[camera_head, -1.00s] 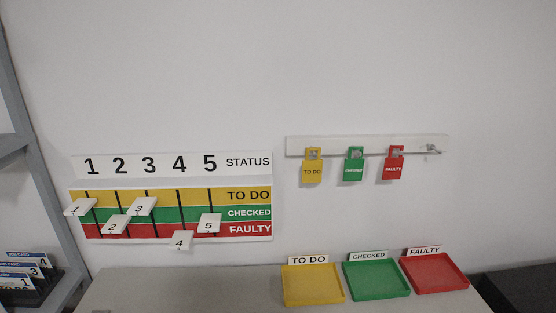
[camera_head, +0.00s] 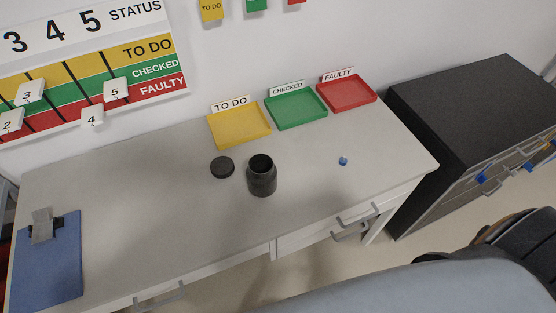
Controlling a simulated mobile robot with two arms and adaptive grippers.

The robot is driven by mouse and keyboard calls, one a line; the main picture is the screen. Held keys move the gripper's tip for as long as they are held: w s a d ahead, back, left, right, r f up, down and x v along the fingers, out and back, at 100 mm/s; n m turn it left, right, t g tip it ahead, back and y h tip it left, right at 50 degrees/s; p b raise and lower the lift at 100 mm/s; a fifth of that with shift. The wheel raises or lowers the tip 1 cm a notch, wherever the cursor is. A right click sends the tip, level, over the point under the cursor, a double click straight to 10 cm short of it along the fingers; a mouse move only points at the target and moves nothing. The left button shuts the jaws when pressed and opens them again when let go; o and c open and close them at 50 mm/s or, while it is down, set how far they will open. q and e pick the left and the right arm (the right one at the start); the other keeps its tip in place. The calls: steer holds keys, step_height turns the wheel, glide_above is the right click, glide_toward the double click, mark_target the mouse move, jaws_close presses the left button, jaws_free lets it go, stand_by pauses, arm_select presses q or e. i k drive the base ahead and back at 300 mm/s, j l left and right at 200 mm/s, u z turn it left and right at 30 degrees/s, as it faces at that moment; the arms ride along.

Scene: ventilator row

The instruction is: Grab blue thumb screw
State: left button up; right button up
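A small blue thumb screw (camera_head: 343,160) lies on the light grey table (camera_head: 150,205), right of the middle and in front of the red tray. It is too small in the head view to make out its exact shape. Nothing touches it. Neither of my grippers shows in the head view.
A dark open jar (camera_head: 261,176) and a dark round lid (camera_head: 222,167) stand left of the screw. Yellow (camera_head: 241,143), green (camera_head: 298,124) and red (camera_head: 348,107) trays line the back. A blue clipboard (camera_head: 48,270) lies far left. A dark cabinet (camera_head: 465,105) stands right.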

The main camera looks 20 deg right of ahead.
mark_target(343, 161)
steer(key=z, duration=1.25)
